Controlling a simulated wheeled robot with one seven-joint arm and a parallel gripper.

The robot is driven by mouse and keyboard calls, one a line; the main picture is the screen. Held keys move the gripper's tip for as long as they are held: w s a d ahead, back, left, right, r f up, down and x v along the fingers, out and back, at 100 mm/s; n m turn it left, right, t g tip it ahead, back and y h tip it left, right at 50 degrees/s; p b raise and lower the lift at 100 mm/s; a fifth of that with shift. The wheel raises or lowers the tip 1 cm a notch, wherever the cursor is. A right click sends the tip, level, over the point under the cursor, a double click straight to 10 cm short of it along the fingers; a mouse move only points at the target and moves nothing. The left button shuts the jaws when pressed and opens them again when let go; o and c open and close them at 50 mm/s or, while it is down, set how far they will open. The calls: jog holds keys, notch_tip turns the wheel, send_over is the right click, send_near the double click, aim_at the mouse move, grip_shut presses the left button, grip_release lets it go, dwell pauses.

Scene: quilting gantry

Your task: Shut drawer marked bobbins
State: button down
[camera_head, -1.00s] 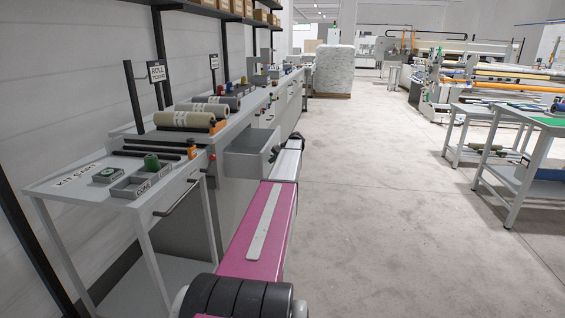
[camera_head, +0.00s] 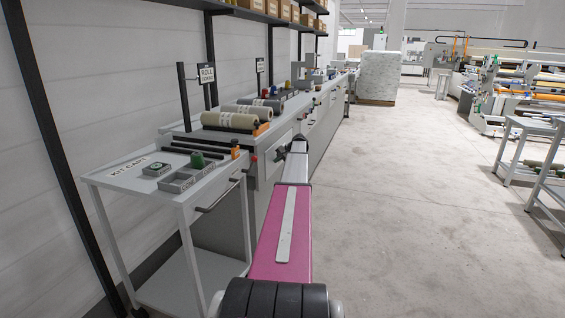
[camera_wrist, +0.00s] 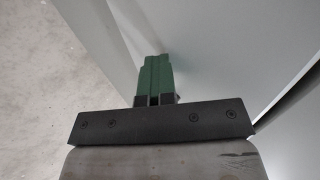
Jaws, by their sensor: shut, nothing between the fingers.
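My gripper (camera_wrist: 155,62) shows in the wrist view with its green fingers together and nothing between them. The fingertips are at or very near a plain pale grey panel (camera_wrist: 215,50); I cannot tell if they touch. In the head view my pink arm reaches forward to the front of the grey bench (camera_head: 262,170), and the dark end of my arm is close against it. No drawer stands out from the bench now. The drawer front is mostly hidden behind my arm, and no bobbins label can be read.
A kit cart (camera_head: 118,178) with a green item and a small divided tray (camera_head: 180,183) stands at left, close to my arm. Fabric rolls (camera_head: 230,121) lie on the bench. The floor (camera_head: 410,200) at right is clear, with a frame table (camera_head: 550,180) beyond.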

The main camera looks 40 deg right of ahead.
jog(key=shift+w+a, duration=0.25)
jog(key=shift+w, duration=0.1)
jog(key=shift+r, duration=0.1)
jog(key=v, duration=1.1)
jog(key=shift+s, duration=0.3)
